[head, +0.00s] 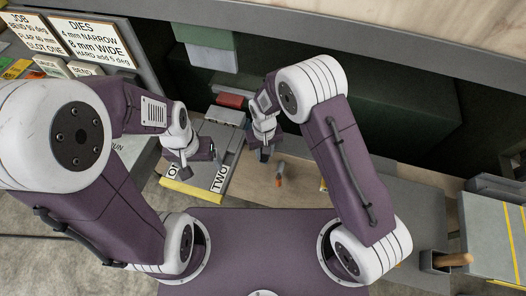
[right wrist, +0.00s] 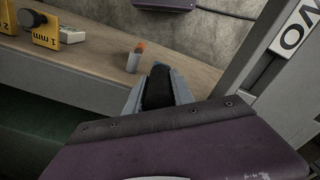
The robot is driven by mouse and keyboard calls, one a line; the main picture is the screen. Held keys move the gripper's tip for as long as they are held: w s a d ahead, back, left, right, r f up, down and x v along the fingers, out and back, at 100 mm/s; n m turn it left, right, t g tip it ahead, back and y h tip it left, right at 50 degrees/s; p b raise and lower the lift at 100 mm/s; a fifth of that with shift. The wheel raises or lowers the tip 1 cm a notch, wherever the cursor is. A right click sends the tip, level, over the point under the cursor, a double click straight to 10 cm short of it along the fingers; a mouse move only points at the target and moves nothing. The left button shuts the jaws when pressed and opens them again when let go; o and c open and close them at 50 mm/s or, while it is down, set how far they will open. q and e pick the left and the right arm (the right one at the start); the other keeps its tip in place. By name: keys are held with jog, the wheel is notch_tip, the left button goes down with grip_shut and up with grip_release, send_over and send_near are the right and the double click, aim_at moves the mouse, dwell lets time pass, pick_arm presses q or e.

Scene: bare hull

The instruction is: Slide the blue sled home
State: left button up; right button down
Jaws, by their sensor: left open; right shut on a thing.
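Most of the sled is hidden by the fingers. My left gripper (head: 190,165) is open, over the grey fixture (head: 221,163) with the labels ONE and TWO. I cannot tell whether the sled touches the fixture.
A small grey and orange piece (head: 280,174) stands on the wooden bench, right of the held piece; it also shows in the right wrist view (right wrist: 135,58). A red block (head: 230,100) sits behind the fixture. A yellow 1 mm block (right wrist: 44,33) stands on the bench. Signs (head: 88,38) stand at the left.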

jog(key=shift+w+a+r, duration=0.1)
jog(key=shift+w+a, duration=0.1)
jog(key=c, duration=1.1)
grip_release()
jog(key=shift+a, duration=0.2)
jog(key=shift+d+r, duration=0.1)
jog(key=shift+r, duration=0.05)
notch_tip(320, 180, up, 9)
jog(key=shift+f+b, duration=0.2)
jog(key=shift+b, duration=0.55)
